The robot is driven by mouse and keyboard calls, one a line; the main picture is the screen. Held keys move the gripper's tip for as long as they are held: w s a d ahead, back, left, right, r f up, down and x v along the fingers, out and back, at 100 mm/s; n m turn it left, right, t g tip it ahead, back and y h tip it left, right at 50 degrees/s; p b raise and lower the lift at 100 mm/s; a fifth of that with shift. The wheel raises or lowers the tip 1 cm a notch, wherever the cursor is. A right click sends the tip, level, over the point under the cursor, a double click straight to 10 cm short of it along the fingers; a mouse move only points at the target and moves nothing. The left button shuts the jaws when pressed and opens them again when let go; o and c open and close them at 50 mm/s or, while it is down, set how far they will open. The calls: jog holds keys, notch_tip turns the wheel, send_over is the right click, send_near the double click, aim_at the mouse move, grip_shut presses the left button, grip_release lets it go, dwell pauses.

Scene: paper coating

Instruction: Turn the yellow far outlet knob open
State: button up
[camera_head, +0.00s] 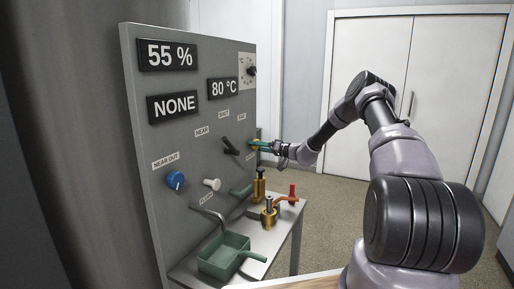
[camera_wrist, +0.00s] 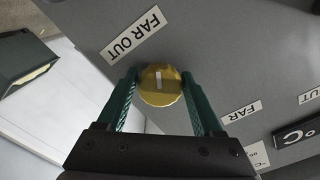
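The yellow far outlet knob (camera_wrist: 160,86) is a round knob with a pale line mark, beside the "FAR OUT" label (camera_wrist: 137,34) on the grey panel. In the wrist view the mark runs up and down the picture, between my fingertips. My gripper (camera_wrist: 161,77) has one green finger on each side of the knob, with thin gaps seeming to show, so it looks open around it; contact is hard to judge. In the head view my gripper (camera_head: 262,145) is at the panel's right part and the knob is mostly hidden.
The panel (camera_head: 150,110) also bears a blue knob (camera_head: 175,180), a white knob (camera_head: 212,184), black levers (camera_head: 230,146) and a dial (camera_head: 251,71). Below are a green tray (camera_head: 222,258) and brass valves (camera_head: 268,214) with a red handle (camera_head: 292,192). Open floor lies to the right.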

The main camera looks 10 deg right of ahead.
jog(key=shift+o, duration=1.2)
jog(key=v, duration=1.1)
jog(key=s+a+r+g+h, duration=0.3)
jog(key=s+a+r+g, duration=0.15)
jog(key=s+r, duration=0.5)
jog(key=s+a+r+g+h, duration=0.3)
jog(key=s+a+r, duration=0.4)
jog(key=s, duration=0.4)
jog(key=s+d+r+m+t+h, duration=0.1)
jog(key=s+d+r+m+h, duration=0.1)
jog(key=s, duration=0.6)
jog(key=s+d+r+m+t+h, duration=0.1)
jog(key=s+d+r, duration=0.3)
jog(key=s, duration=0.5)
jog(key=s+d+r+m+t+h, duration=0.2)
jog(key=s+r+m+h, duration=0.1)
jog(key=s, duration=0.6)
jog(key=shift+d+r+m+h, duration=0.3)
jog(key=shift+d+r+m, duration=0.15)
jog(key=shift+r, duration=0.4)
